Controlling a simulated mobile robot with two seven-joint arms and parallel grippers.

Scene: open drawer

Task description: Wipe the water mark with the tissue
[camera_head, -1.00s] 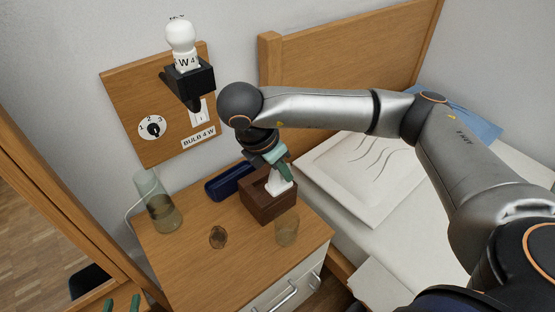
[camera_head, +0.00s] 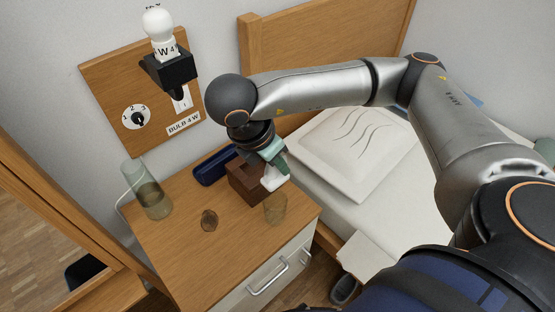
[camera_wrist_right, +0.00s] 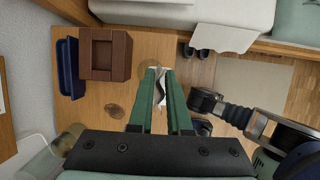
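My right gripper (camera_head: 270,165) is shut on the white tissue (camera_head: 272,178). The tissue hangs between the green fingertips and also shows in the right wrist view (camera_wrist_right: 160,88). It is clear of the brown tissue box (camera_head: 247,184), which stands just behind it; the box's open top faces the wrist camera (camera_wrist_right: 92,54). The round, dark water mark (camera_head: 209,220) lies on the wooden bedside cabinet top (camera_head: 180,240), left of the gripper and toward the front. It shows faintly in the right wrist view (camera_wrist_right: 114,111).
A clear glass (camera_head: 275,208) stands right of the mark, near the tissue. A jug with liquid (camera_head: 150,197) stands at the left edge. A dark blue tray (camera_head: 214,165) lies along the wall. The bed (camera_head: 340,160) is right. The top around the mark is clear.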

